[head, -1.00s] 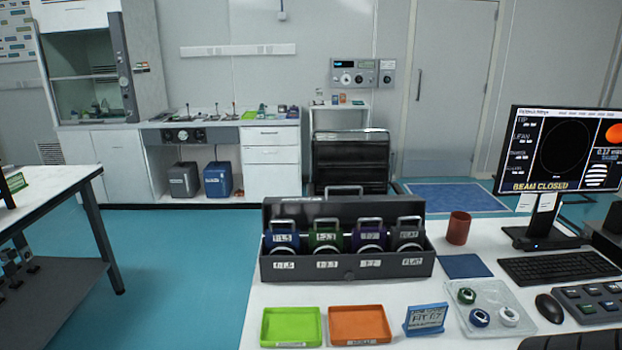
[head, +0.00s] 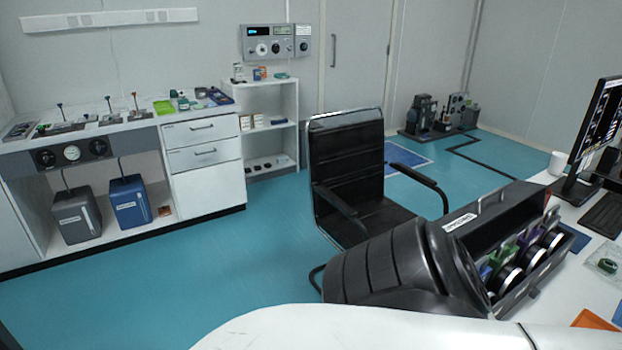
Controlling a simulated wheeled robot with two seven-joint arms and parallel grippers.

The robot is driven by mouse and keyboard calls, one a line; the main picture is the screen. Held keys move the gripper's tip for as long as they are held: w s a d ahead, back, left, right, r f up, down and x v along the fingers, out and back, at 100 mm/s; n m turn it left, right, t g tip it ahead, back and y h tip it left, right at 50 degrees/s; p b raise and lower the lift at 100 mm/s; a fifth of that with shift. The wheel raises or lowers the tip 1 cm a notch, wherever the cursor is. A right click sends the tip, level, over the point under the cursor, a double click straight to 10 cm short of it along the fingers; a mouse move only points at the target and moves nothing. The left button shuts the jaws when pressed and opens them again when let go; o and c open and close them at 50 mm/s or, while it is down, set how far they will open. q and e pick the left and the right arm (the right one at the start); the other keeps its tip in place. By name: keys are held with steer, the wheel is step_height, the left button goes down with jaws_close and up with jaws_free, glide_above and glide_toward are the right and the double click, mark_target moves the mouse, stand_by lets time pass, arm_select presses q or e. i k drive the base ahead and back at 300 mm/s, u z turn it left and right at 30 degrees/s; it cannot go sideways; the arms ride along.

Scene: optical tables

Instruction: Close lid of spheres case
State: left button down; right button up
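The spheres case (head: 541,283) is a dark grey box on the white table at the right. Its lid (head: 492,215) stands open along the far side, with a white label on it. Inside, several round handled pieces in blue, green, purple and grey (head: 551,239) stand in a row. My own dark ribbed arm part and white arm link cross the bottom and hide the near left part of the case. Neither gripper shows in the head view.
A black office chair (head: 350,160) stands just beyond the case. A monitor (head: 598,120), a keyboard (head: 603,214) and a white cup (head: 558,163) are at the right. An orange tray (head: 594,321) lies at the bottom right. Open blue floor lies to the left.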

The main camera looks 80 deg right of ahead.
mark_target(481, 224)
steer(key=i, duration=0.25)
steer(key=z, duration=1.9)
steer(key=i, duration=1.7)
steer(key=z, duration=2.8)
